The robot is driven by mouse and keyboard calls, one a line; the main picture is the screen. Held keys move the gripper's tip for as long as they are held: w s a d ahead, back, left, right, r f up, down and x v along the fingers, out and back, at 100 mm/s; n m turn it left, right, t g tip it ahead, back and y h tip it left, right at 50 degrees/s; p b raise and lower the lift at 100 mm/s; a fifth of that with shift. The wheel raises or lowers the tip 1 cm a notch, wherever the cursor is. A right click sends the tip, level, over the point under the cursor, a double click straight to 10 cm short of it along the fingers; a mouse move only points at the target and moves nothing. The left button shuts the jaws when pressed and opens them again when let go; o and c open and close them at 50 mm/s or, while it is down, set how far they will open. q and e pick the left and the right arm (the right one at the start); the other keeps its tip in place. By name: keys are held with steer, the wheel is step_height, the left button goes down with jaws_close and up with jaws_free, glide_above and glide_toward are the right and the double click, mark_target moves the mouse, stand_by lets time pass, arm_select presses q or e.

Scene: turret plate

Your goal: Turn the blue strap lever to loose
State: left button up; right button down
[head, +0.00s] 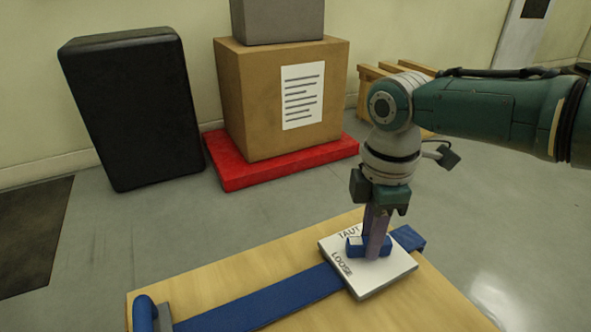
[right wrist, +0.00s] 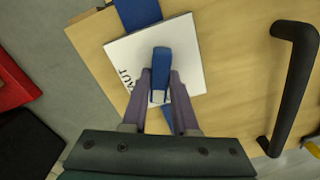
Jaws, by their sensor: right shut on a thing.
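The blue strap lever (right wrist: 161,62) sits on a white plate (head: 385,275) marked TAUT and LOOSE. In the head view the lever (head: 354,246) lies across the plate, its pale-marked left end between the two words. My right gripper (head: 374,250) points down with its purple fingers closed around the lever. In the right wrist view the gripper (right wrist: 160,98) has one finger on each side of it near the pale-marked end. LOOSE is not readable in the wrist view. My left gripper is not in view.
The plate lies over a blue strap (head: 265,302) on a wooden table (head: 215,285). A dark bar handle (right wrist: 297,85) is at the right in the wrist view. Behind the table stand a cardboard box (head: 250,100) on a red pallet (head: 285,168) and a black case (head: 130,110).

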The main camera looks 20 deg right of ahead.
steer(key=n, duration=0.3)
steer(key=shift+n, duration=0.9)
steer(key=c, duration=0.7)
jaws_free()
